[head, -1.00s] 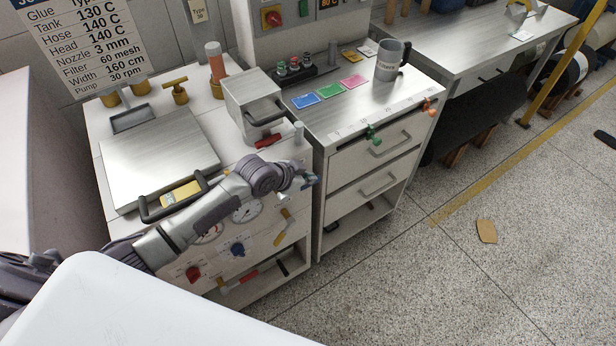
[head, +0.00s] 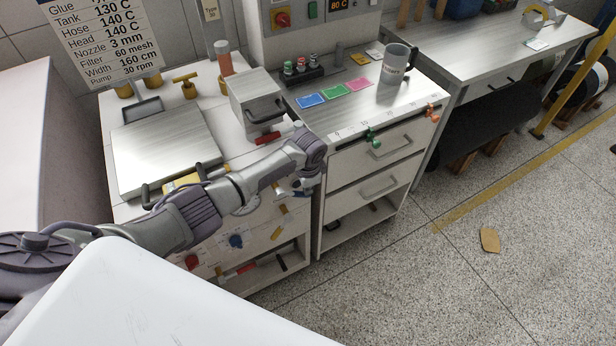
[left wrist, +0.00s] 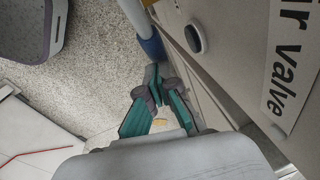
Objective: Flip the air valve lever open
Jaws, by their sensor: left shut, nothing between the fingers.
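The "air valve" label (left wrist: 288,85) shows at the right of the left wrist view, on the pale cabinet face. A lever-like bar with a blue end (left wrist: 152,47) stands out from that face; I take it for the air valve lever. My left gripper (left wrist: 158,80) is shut and empty, its fingertips just below the blue end; contact cannot be told. In the head view my left gripper (head: 301,188) is small at the cabinet's front right corner, partly hidden by my wrist. My right gripper is not in view.
The cabinet front (head: 262,232) also carries a blue knob (head: 236,241) and a yellow handle (head: 277,233). A red lever (head: 267,138) lies on top. A drawer unit (head: 345,190) stands close on the right. Open floor lies beyond.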

